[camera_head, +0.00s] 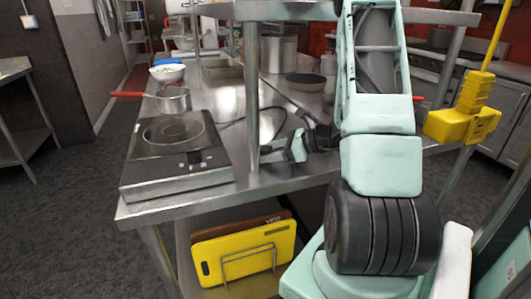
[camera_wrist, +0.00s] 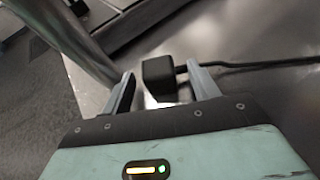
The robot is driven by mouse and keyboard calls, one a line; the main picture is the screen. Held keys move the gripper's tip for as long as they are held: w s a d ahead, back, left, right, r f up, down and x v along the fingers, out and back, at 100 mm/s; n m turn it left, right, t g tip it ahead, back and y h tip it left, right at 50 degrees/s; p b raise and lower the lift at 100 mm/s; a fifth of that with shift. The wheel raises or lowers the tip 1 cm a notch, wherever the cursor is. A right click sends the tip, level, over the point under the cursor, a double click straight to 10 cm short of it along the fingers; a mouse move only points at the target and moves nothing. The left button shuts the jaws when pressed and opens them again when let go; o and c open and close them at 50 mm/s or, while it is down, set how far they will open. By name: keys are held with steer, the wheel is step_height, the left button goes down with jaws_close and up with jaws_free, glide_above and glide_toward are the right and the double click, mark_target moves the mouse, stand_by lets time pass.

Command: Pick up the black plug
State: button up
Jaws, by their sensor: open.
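The black plug (camera_wrist: 158,72) is a small dark block on the metal tabletop in the wrist view, with a black cord (camera_wrist: 250,65) running off to the right. My gripper (camera_wrist: 161,80) is open, with one finger to the left of the plug and one to the right. The plug sits near the fingertips, in the gap between them; I cannot tell whether either finger touches it. In the head view my gripper (camera_head: 276,152) is low over the front part of the steel table, beside a metal post. The plug cannot be made out there.
The metal post (camera_head: 252,90) rises from the steel table (camera_head: 222,193) close to my gripper. An induction cooker (camera_head: 178,177) and a red-handled pan (camera_head: 174,101) stand to the left. Pots (camera_head: 278,54) stand farther back.

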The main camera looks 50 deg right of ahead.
steer(key=c, duration=1.1)
